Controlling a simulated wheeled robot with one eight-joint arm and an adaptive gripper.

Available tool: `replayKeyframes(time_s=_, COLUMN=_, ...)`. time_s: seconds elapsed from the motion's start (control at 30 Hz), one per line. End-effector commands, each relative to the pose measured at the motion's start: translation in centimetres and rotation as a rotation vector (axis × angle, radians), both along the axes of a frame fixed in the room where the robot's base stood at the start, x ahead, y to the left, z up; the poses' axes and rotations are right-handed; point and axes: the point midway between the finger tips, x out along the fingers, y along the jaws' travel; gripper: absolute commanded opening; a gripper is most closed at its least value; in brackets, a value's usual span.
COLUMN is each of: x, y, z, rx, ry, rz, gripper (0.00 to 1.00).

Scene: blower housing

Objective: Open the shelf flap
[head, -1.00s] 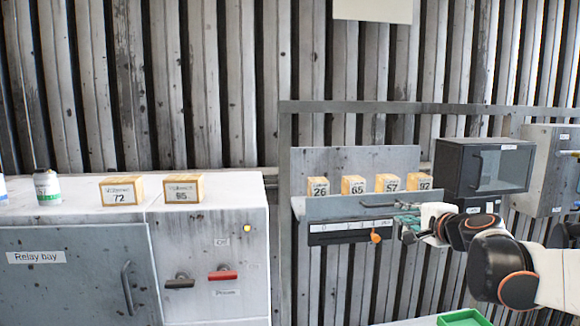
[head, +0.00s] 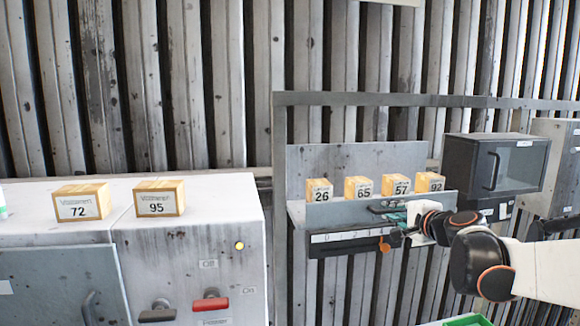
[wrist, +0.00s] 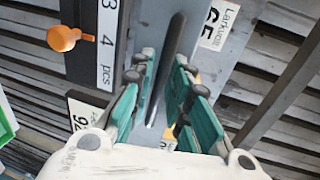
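The shelf flap (head: 340,212) is the grey front panel of the wall shelf, standing upright before several numbered boxes. A dark bar handle (wrist: 176,40) runs along it, also visible in the wrist view. My gripper (head: 398,212) is at the right part of the flap, by the handle. In the wrist view its teal fingers (wrist: 168,88) are apart, one on each side of the bar. A gap shows between bar and fingers, so I see no clear grip. The handle's near end is partly hidden by my gripper in the head view.
Below the flap is a scale strip with an orange knob (head: 385,246), close to my fingers. A dark glass-fronted box (head: 495,165) stands right of the shelf. A white cabinet (head: 190,245) with a red-handled switch is left. A green tray (head: 462,321) lies below.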

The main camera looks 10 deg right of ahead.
Motion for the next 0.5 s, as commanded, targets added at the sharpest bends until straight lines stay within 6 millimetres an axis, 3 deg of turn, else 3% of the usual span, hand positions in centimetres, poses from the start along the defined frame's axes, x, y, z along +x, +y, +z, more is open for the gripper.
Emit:
replayKeyframes(time_s=0.07, x=0.2, y=-0.17, z=-0.02, rx=0.0, ry=0.0, rz=-0.001, gripper=0.17)
replayKeyframes(time_s=0.13, x=0.2, y=-0.17, z=-0.02, rx=0.0, ry=0.0, rz=-0.001, gripper=0.01)
replayKeyframes(time_s=0.5, x=0.11, y=-0.16, z=-0.14, rx=0.0, ry=0.0, rz=-0.001, gripper=0.0)
